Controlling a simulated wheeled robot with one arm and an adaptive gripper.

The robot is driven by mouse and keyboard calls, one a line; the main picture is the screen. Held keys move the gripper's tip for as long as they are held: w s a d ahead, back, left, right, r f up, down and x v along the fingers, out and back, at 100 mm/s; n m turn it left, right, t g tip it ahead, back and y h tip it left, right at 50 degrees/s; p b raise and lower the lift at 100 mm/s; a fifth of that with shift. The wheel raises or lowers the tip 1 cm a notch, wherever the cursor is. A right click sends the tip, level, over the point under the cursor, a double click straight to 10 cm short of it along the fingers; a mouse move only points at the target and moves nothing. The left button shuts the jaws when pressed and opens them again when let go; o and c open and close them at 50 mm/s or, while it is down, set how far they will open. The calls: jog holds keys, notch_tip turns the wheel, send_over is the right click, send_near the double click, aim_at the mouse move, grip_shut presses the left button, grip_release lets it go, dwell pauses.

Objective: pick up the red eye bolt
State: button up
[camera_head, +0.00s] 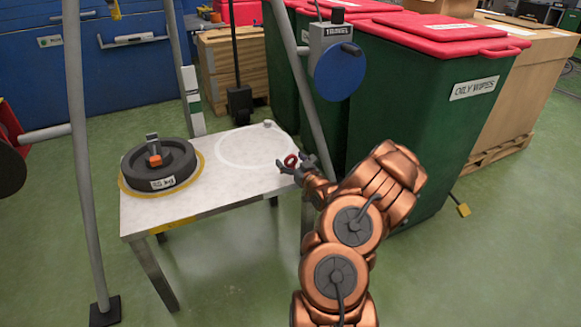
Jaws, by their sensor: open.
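The red eye bolt (291,160) shows as a small red ring near the right edge of the light grey table (230,185). My gripper (295,165) is at the same edge, with its dark fingers spread apart on either side of the red ring in the picture. The fingers look open. I cannot tell how deep the ring is between them or whether either finger touches it. The lower part of the bolt is hidden or too small to make out.
A black wheel-like disc (177,168) with an orange piece on top sits on the table's left. Grey frame legs (80,150) stand around the table. Green bins (410,110) stand behind. The table's middle is clear.

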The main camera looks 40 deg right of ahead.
jog(key=shift+c, duration=0.2)
jog(key=c, duration=1.3)
jog(key=shift+r, duration=0.4)
jog(key=r, duration=0.1)
jog(key=r+p, duration=0.1)
jog(key=r, duration=0.1)
jog(key=shift+s, duration=0.4)
jog(key=a+r+p+v, duration=0.1)
jog(key=p+v, duration=0.1)
jog(key=v, duration=1.3)
jog(key=shift+w+a+p, duration=0.15)
jog(key=shift+a+p, duration=0.25)
